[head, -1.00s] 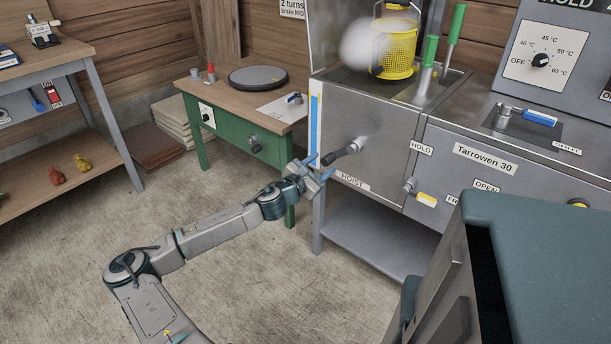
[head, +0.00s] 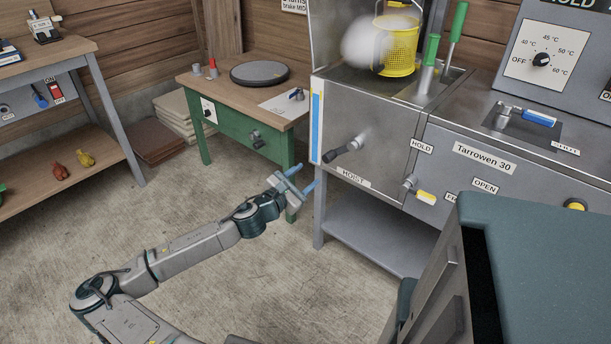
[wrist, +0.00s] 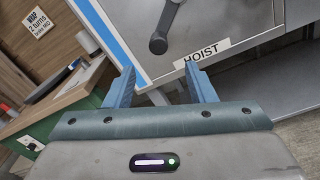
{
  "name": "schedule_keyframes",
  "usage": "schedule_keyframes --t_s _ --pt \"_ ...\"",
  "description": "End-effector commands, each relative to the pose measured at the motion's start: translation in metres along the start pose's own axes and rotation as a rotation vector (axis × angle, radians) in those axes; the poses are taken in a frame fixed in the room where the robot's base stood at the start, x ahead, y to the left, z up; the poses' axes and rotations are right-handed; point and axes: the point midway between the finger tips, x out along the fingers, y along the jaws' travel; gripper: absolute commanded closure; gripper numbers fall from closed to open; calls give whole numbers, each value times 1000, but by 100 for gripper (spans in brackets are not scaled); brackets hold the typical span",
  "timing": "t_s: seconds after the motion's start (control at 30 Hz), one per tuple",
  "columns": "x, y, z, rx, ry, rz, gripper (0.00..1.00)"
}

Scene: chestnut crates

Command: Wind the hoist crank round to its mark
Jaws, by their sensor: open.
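The hoist crank (head: 346,151) is a dark handle on a grey hub, on the front of the steel cabinet above the HOIST label (head: 354,177). In the head view its handle points down and left. It also shows in the wrist view, where the crank (wrist: 162,32) is beyond the fingertips. My gripper (head: 305,177) is open and empty, with its blue fingers apart, left of and below the crank and not touching it. In the wrist view my gripper (wrist: 158,78) has clear space between its fingers. I cannot make out the crank's mark.
A yellow basket (head: 397,52) hangs above the cabinet top, with white steam beside it. A green table (head: 240,135) stands close left of the cabinet. The floor before the cabinet is clear.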

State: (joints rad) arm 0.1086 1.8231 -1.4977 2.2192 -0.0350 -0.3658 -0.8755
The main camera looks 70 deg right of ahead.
Motion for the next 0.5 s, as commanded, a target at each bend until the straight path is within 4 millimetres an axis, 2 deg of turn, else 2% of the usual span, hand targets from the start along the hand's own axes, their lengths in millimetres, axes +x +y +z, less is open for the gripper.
schedule_keyframes --t_s 0.07,0.17,0.33,0.4,0.5 --pt "4 -9 -6 38 22 -15 50" --pt "14 -32 -26 167 84 -54 50" --pt "23 -80 -79 582 220 -154 50" --pt "22 -91 -99 780 257 -189 50" --pt "17 -95 -119 1069 286 -227 50"
